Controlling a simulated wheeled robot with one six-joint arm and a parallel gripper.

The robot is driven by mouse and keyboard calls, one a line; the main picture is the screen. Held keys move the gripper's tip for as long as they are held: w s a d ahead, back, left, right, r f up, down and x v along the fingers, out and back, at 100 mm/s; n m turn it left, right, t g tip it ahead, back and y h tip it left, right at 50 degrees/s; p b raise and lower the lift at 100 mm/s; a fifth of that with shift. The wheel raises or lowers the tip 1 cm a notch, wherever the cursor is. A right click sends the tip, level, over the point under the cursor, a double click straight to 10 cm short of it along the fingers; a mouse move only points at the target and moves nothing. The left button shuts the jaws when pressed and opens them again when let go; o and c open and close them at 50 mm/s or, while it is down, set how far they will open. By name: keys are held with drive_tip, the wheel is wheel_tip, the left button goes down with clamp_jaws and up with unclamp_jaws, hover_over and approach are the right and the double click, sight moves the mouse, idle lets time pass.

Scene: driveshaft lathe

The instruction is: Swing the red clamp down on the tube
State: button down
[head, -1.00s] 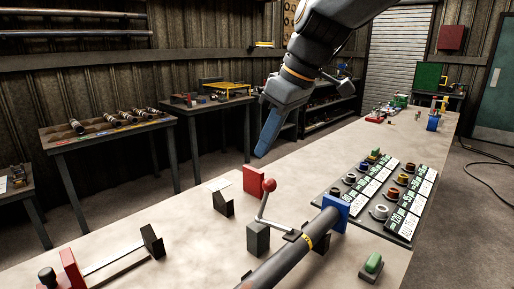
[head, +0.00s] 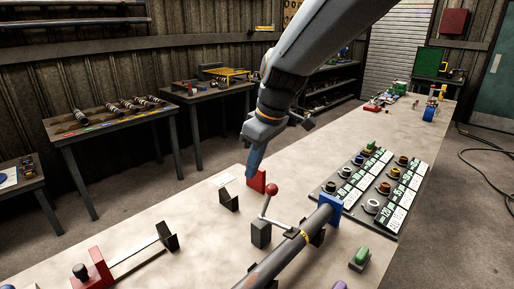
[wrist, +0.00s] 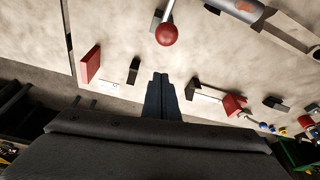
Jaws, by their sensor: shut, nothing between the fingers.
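The clamp's red ball knob (head: 271,189) stands at the top of a thin grey lever (head: 265,206) above a dark block (head: 261,234), left of the tube. A thin grey rod runs from the lever's foot toward the tube; whether it touches is unclear. The dark tube (head: 284,253) lies lengthwise with a yellow band. My gripper (head: 251,176) is shut and empty, up and left of the knob in the head view. In the wrist view my gripper (wrist: 160,78) points toward the red knob (wrist: 166,35), with a gap between; the tube (wrist: 242,8) is at the top right.
A red upright plate (head: 257,182) and a small dark bracket (head: 229,200) stand close to my fingertips. A blue support (head: 329,208) holds the tube's far end. A rack of coloured rings (head: 373,190) lies to the right.

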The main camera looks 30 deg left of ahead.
drive_tip(key=shift+s+d+f+p, duration=0.1)
drive_tip(key=shift+d+f+p, duration=0.5)
drive_tip(key=shift+d, duration=0.25)
drive_tip(key=shift+s+d+f+p, duration=0.1)
drive_tip(key=shift+d+f+p, duration=0.35)
drive_tip(key=shift+d+p, duration=0.3)
drive_tip(key=shift+f+b, duration=0.1)
drive_tip(key=shift+b, duration=0.4)
